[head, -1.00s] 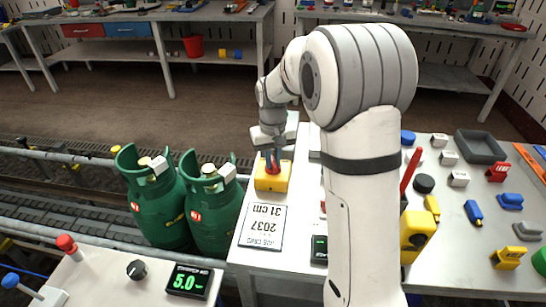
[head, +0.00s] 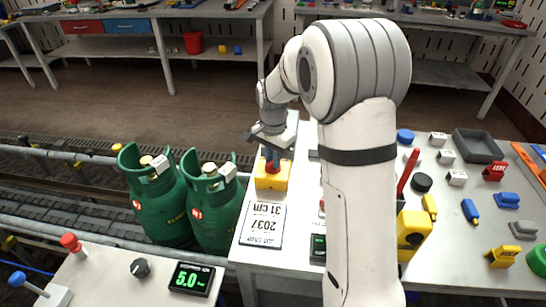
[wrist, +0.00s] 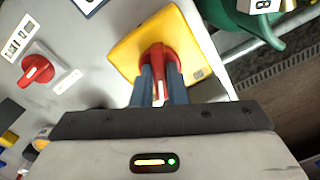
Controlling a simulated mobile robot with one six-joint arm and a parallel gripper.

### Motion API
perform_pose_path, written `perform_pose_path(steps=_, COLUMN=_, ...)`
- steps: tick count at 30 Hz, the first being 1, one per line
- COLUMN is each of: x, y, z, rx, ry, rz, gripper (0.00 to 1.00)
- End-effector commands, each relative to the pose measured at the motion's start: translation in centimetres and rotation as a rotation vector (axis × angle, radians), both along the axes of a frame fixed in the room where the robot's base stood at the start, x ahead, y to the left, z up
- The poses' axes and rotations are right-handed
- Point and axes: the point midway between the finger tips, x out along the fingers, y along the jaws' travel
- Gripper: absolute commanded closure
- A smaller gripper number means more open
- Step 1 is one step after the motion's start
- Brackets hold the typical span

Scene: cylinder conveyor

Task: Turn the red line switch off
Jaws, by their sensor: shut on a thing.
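The red line switch (head: 276,164) is a red rotary knob on a yellow box (head: 270,181), at the back left of the white table in the head view. In the wrist view, the red knob (wrist: 158,56) stands on the yellow box (wrist: 126,46). My gripper (head: 272,157) reaches down onto it from above. In the wrist view, my gripper (wrist: 161,84) has one blue-grey finger on each side of the knob's handle and is shut on it. The fingers partly hide the knob, and its set position is hard to read.
Two green gas cylinders (head: 160,205) (head: 213,208) stand on the conveyor left of the box. A sign plate (head: 263,225) lies in front of it. Another red knob (wrist: 37,70) shows in the wrist view. A console display (head: 191,279) reads 5.0. Small objects crowd the table's right side.

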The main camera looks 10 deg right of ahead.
Motion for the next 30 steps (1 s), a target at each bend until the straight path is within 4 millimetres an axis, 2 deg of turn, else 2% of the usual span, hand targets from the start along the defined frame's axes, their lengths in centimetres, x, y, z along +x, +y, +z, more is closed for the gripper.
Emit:
perform_pose_path(steps=12, x=0.06, y=0.0, z=0.06, rx=0.0, ry=-0.002, rz=-0.238, gripper=1.0)
perform_pose_path(steps=30, x=0.06, y=0.0, z=0.05, rx=0.0, ry=-0.002, rz=-0.293, gripper=1.0)
